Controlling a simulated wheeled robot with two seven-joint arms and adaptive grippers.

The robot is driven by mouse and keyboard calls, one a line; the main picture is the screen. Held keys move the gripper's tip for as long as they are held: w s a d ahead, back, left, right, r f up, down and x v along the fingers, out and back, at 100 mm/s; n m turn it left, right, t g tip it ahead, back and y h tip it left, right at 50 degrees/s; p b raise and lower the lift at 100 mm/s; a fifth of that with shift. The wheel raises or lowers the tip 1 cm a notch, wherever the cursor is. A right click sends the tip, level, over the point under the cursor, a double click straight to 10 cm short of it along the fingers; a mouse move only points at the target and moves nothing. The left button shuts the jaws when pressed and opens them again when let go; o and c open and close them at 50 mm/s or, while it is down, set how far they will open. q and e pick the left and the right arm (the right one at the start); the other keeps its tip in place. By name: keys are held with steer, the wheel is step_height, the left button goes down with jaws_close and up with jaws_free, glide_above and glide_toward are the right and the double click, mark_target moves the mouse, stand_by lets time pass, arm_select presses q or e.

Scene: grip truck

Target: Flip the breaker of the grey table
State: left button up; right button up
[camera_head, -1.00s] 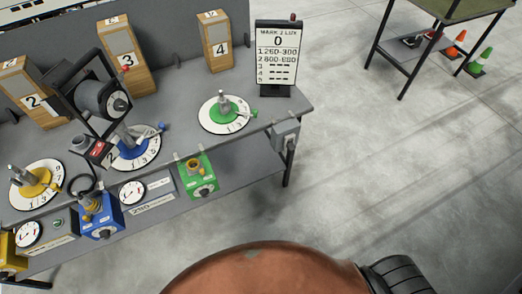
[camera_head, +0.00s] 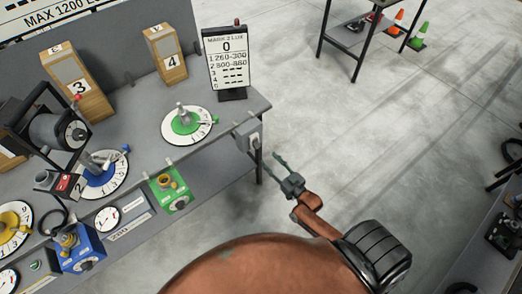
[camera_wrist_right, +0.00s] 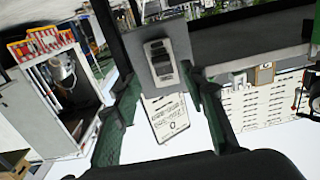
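The grey table (camera_head: 150,121) runs along the left of the head view. The breaker, a small grey box (camera_head: 249,136), is fixed at its right end, below the top's edge. It also shows in the right wrist view (camera_wrist_right: 161,62), with a light raised part on its face. I cannot tell which way its switch points. My right gripper (camera_head: 271,166) is open and empty, just right of the breaker in the head view. In the wrist view its dark green fingers (camera_wrist_right: 160,85) stand apart, with the breaker seen between and beyond them. My left gripper is out of view.
On the table stand a sign board (camera_head: 228,62), a green dial (camera_head: 187,122), a blue dial (camera_head: 101,177), a lamp (camera_head: 58,133) and numbered wooden boxes (camera_head: 168,58). Clear concrete floor (camera_head: 370,130) lies to the right. A dark table stands at the back.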

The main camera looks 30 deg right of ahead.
mark_target(257, 145)
steer(key=w, duration=0.7)
steer(key=shift+w+a+b, duration=0.3)
steer(key=shift+c, duration=0.4)
jaws_close()
